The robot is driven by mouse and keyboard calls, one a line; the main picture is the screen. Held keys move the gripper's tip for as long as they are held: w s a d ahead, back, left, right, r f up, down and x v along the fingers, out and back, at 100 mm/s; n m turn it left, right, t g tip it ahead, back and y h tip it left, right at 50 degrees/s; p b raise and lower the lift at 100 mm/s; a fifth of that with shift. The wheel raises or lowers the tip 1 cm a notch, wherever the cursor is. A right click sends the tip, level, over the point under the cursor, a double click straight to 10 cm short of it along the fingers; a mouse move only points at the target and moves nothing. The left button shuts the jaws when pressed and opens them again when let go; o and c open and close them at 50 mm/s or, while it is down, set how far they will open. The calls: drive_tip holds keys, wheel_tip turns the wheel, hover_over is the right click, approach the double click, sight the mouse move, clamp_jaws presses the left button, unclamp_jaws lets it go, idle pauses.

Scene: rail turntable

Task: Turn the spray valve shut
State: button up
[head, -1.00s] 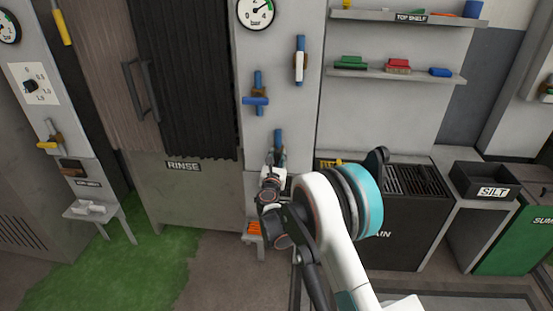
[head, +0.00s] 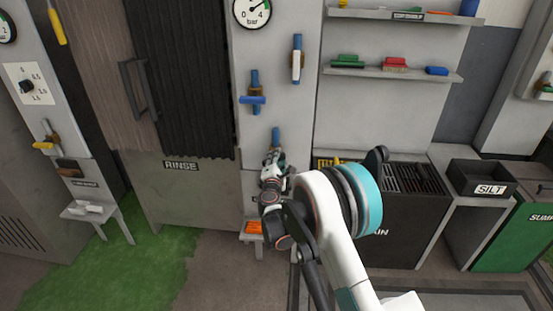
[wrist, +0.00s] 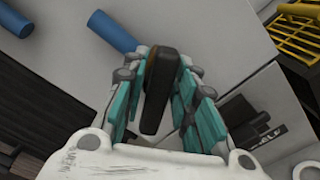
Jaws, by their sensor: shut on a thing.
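The valve at my gripper is the lowest one on the grey panel, under a short blue pipe (head: 276,137). Its black lever handle (wrist: 160,92) shows in the wrist view between the teal finger pads. My gripper (wrist: 164,68) is shut on this handle, one finger on each side. In the head view my gripper (head: 274,160) covers the handle and most of the valve body. No label naming this valve as the spray valve is readable. The blue pipe (wrist: 110,32) also shows in the wrist view, beyond the fingers at the upper left.
A blue-handled valve (head: 252,100) and a white-handled valve (head: 296,66) are higher on the panel, below a pressure gauge (head: 252,11). A small stand with an orange item (head: 254,228) is below. The rinse cabinet (head: 188,190) is left; a black drain unit (head: 400,225) is right.

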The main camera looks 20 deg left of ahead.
drive_tip(key=m, duration=0.5)
drive_tip(key=shift+d+f+m, duration=0.15)
drive_tip(key=shift+f+m, duration=0.25)
idle(0.4)
drive_tip(key=o, duration=0.9)
drive_tip(key=v, duration=1.2)
drive_tip(key=shift+f, duration=0.1)
